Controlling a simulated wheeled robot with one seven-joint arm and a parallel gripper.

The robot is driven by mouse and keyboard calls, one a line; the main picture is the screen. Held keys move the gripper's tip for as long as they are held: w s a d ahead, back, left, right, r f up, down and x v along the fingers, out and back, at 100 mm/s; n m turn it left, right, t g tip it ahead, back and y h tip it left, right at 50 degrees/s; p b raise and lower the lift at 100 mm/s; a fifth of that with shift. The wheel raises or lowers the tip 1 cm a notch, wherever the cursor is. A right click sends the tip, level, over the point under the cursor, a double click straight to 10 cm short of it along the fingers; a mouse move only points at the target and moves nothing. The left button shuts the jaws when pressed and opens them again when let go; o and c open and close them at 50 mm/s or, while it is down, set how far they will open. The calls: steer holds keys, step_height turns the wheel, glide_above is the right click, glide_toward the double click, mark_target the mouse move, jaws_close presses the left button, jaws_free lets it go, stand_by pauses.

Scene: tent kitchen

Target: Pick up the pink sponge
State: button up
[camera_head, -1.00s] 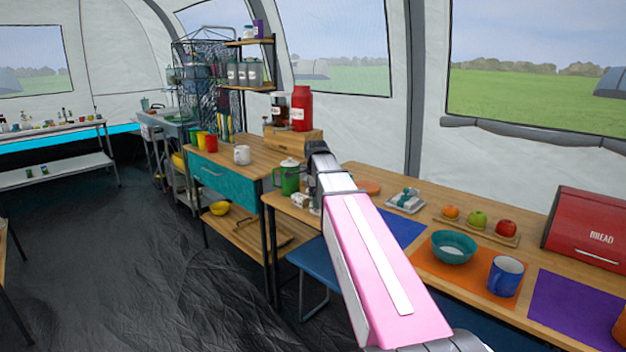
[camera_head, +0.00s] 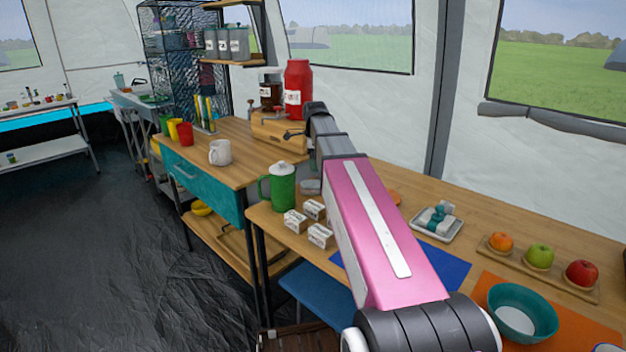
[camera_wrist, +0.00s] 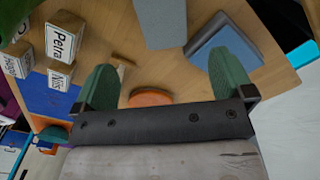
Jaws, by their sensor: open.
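I cannot make out a pink sponge in either view; the pink surface in the head view is my own arm. In the wrist view my gripper (camera_wrist: 168,76) is open, with its two green fingers apart and nothing visibly held between them. It hangs over the wooden table (camera_wrist: 190,88). An orange round thing (camera_wrist: 151,97) lies beyond the gripper bar, between the fingers in the picture. In the head view my arm hides part of the table, and the fingers cannot be seen.
White name blocks (camera_head: 320,236) and a green lidded pot (camera_head: 283,188) stand left of my arm. A white tray (camera_head: 436,231), fruit on a board (camera_head: 500,254) and a teal bowl (camera_head: 521,311) are on the right. A red jar (camera_head: 298,88) stands behind.

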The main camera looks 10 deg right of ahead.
mark_target(313, 184)
steer(key=shift+w+f, duration=0.3)
steer(key=shift+f, duration=0.15)
steer(key=shift+a+f, duration=0.2)
steer(key=shift+f, duration=4.75)
steer(key=c, duration=1.1)
steer(key=shift+o, duration=0.2)
step_height(313, 184, up, 10)
